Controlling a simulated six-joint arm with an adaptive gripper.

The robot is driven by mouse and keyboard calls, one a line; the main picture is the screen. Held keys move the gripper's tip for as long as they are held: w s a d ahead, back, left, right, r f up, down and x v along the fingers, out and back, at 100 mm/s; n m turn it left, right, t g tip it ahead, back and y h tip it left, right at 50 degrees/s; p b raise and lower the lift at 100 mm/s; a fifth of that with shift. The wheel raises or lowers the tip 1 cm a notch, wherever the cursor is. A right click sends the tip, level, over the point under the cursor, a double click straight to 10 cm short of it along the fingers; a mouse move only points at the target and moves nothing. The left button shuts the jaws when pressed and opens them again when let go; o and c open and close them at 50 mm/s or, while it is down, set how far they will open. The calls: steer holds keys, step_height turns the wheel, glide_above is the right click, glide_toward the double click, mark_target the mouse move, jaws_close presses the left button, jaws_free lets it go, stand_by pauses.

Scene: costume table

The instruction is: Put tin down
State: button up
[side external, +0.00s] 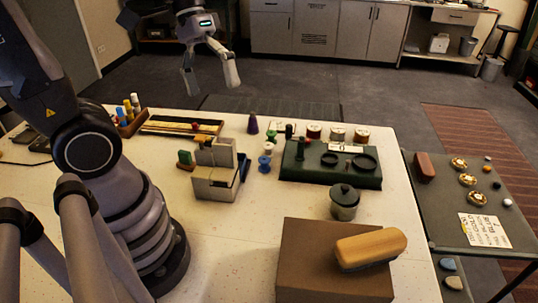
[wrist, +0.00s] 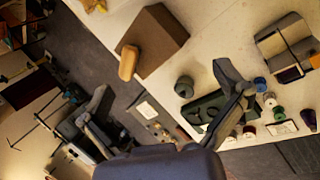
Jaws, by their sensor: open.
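The likely tin is a small dark grey-green lidded pot (side external: 344,202), standing upright on the white table behind the brown box. It also shows in the wrist view (wrist: 184,87), apart from my fingers. My gripper (side external: 211,80) is raised in the air over the far side of the table, well away from the pot. Its two fingers are spread with nothing between them. In the wrist view my gripper (wrist: 168,92) shows its fingers wide apart at either side.
A brown box (side external: 320,255) with a wooden brush (side external: 371,247) on top stands at the front. A dark green tray (side external: 300,171) with rings, a grey holder (side external: 216,172) and several spools crowd the middle. A side table (side external: 445,205) stands at right.

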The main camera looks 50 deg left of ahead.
steer(key=shift+o, duration=0.2)
steer(key=s+a+r+m+t+y, duration=0.2)
steer(key=s+a+r+t+y, duration=0.1)
steer(key=a, duration=0.4)
steer(key=r+t+y, duration=0.1)
steer(key=t+y, duration=0.1)
steer(key=shift+s+a+t, duration=0.15)
steer(key=shift+a+t, duration=0.25)
